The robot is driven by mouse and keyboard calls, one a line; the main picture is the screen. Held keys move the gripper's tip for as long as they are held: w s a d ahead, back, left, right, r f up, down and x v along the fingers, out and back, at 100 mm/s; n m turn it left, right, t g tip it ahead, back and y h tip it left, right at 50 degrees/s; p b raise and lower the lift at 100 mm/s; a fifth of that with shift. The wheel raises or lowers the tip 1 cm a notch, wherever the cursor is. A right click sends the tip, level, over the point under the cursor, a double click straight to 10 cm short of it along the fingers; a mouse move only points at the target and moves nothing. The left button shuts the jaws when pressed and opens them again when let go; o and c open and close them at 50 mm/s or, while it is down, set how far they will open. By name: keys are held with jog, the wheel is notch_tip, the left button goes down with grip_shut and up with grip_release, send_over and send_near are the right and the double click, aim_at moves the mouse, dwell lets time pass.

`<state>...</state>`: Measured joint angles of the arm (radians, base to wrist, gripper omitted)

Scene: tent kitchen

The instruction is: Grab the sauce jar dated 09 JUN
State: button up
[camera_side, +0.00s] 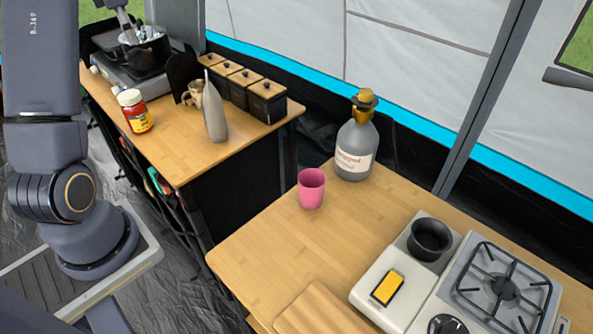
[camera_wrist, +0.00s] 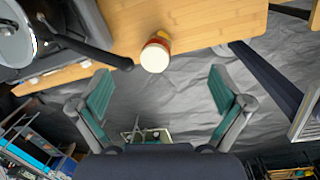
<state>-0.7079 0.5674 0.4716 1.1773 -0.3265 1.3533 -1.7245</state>
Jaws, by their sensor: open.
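A sauce jar (camera_side: 136,111) with a white lid and a red and yellow label stands upright near the front edge of the back-left wooden counter. No date on it is legible. In the wrist view the jar (camera_wrist: 155,57) is seen from above, lid towards me, at the counter's edge. My gripper (camera_wrist: 160,82) is open and empty, with its teal-padded fingers spread to either side of the jar's place in the picture. The jar lies beyond the fingertips, apart from them. I cannot clearly make out my gripper in the side view.
A pot (camera_side: 146,52) sits on a stove behind the jar; its dark handle (camera_wrist: 85,45) reaches towards the jar. A grey bottle (camera_side: 215,108), a small jug (camera_side: 193,93) and several dark canisters (camera_side: 266,103) stand right of it. A pink cup (camera_side: 311,188) is on the nearer table.

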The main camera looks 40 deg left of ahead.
jog(key=n+g, duration=0.1)
jog(key=n, duration=0.1)
send_over(126, 95)
notch_tip(126, 95, down, 7)
jog(key=shift+h, duration=0.3)
notch_tip(126, 95, down, 10)
jog(key=shift+s+r, duration=0.1)
jog(key=f, duration=0.6)
jog(key=shift+w+d+f, duration=0.1)
jog(key=shift+w+f, duration=0.1)
jog(key=shift+w, duration=0.2)
jog(key=shift+c, duration=0.2)
jog(key=c, duration=1.7)
